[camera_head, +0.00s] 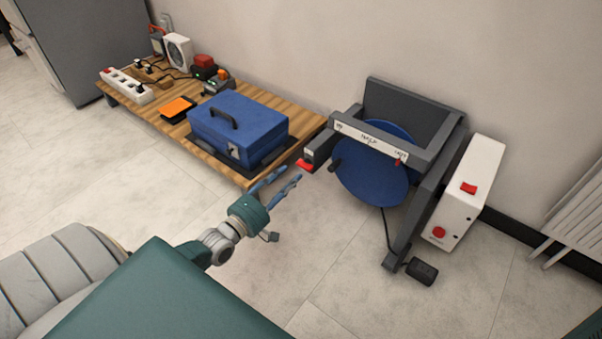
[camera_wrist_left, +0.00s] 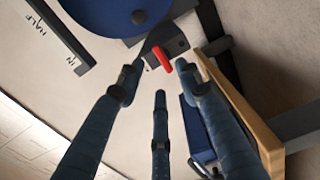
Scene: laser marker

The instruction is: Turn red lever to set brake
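The red lever (camera_head: 306,165) sticks out of a dark block at the left end of the grey machine frame (camera_head: 434,153), beside the blue disc (camera_head: 372,180). In the left wrist view the red lever (camera_wrist_left: 162,60) lies just beyond the fingertips, roughly between them. My left gripper (camera_head: 290,176) is just left of and below the lever in the head view. Its three blue fingers (camera_wrist_left: 163,82) are spread open and empty. I cannot tell whether any finger touches the lever. My right gripper is in neither view.
A low wooden table (camera_head: 203,148) with a blue toolbox (camera_head: 238,126) stands left of the machine, its edge close to my left fingers. A white control box (camera_head: 462,205) stands at right. A black pedal (camera_head: 421,271) lies on the floor. The floor in front is clear.

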